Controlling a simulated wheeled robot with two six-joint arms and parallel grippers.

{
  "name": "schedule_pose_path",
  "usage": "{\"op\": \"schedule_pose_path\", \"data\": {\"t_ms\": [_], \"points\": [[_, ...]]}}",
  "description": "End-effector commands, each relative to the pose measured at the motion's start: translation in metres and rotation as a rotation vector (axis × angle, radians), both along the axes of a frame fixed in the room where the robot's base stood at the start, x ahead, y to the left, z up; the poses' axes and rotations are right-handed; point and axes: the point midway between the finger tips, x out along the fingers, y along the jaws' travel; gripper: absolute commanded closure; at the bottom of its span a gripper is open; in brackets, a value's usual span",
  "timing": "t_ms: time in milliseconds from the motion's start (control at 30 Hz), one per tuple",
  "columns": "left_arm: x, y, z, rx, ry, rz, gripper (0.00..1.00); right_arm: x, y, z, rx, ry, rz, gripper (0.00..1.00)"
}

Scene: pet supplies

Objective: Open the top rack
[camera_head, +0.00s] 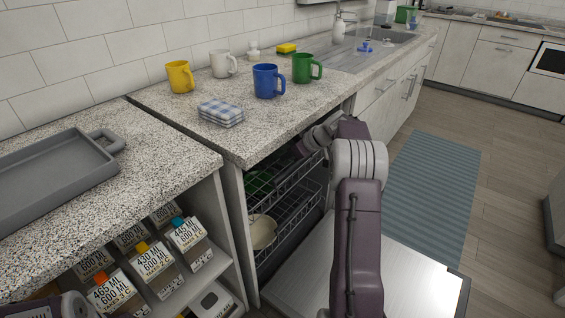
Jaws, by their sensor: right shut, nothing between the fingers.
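The dishwasher is open under the counter, with its door (425,285) folded down. The wire top rack (288,181) sits inside, below the counter edge, with a green dish (259,184) at its left. A lower rack (297,213) is beneath it, with a cream dish (262,231) at its left. My right gripper (301,148) is shut and empty at the front of the dishwasher opening, close to the top rack's upper edge. I cannot tell whether it touches the rack. My right arm covers the right part of the opening. My left gripper is out of view.
The counter above holds a yellow mug (180,77), white mug (223,64), blue mug (267,82), green mug (306,68) and folded checked cloths (221,112). A grey tray (55,178) lies at left, above shelved containers (152,261). A blue rug (432,190) covers floor at right.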

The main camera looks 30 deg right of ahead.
Motion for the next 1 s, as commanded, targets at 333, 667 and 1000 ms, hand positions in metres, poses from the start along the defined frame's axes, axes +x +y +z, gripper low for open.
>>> {"op": "schedule_pose_path", "data": {"t_ms": [333, 667, 1000], "points": [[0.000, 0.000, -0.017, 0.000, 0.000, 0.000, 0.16, 0.049, 0.021, -0.057, 0.000, 0.000, 0.003, 1.00], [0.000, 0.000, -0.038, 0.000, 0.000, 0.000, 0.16, 0.024, 0.010, -0.073, 0.000, 0.000, -0.001, 1.00], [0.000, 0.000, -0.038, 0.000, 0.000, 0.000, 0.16, 0.020, 0.008, -0.072, 0.000, 0.000, 0.000, 1.00]]}}
